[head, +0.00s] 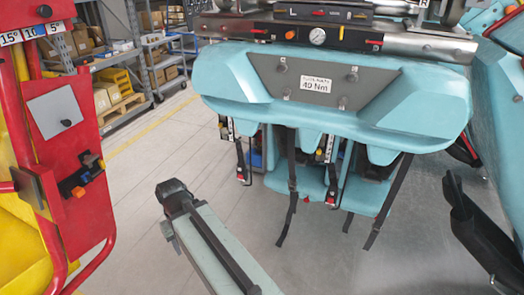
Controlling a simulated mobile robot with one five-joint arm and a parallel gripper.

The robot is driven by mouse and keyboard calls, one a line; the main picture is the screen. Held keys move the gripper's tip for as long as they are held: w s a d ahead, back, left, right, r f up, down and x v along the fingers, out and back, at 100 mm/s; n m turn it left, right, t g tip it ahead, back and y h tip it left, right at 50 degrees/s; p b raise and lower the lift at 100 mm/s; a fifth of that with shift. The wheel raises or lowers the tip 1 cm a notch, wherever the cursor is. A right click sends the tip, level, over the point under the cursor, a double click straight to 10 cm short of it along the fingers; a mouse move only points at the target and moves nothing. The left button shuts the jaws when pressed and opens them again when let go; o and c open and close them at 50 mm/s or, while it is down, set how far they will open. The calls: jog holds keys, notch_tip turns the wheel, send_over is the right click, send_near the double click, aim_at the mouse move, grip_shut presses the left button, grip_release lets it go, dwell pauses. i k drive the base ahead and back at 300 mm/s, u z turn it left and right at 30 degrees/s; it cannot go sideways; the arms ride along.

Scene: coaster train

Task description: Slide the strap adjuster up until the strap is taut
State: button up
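Several black straps hang beneath the turquoise train car (345,115). One strap (291,180) hangs from the middle with its loose tail slanting down to the left. Another strap (388,200) hangs slanting at the right. Dark fittings with red parts hang at the left (241,165) and near the middle (328,160). I cannot tell which small piece is the strap adjuster, or whether its strap is taut. My grey arm reaches up from the bottom edge and ends in a dark block, well apart from the straps. No gripper fingers show.
A red and yellow frame (75,150) with angle labels stands close at the left. Shelving (150,55) with boxes stands behind it. Turquoise bodywork (498,145) and a black hanging piece (475,225) are at the right. Open grey floor (140,165) lies left of the car.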

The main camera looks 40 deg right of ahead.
aim_at(221, 123)
jog(key=u, duration=1.6)
jog(key=k, duration=1.1)
jog(key=z, duration=0.65)
jog(key=i, duration=1.45)
jog(key=u, duration=0.1)
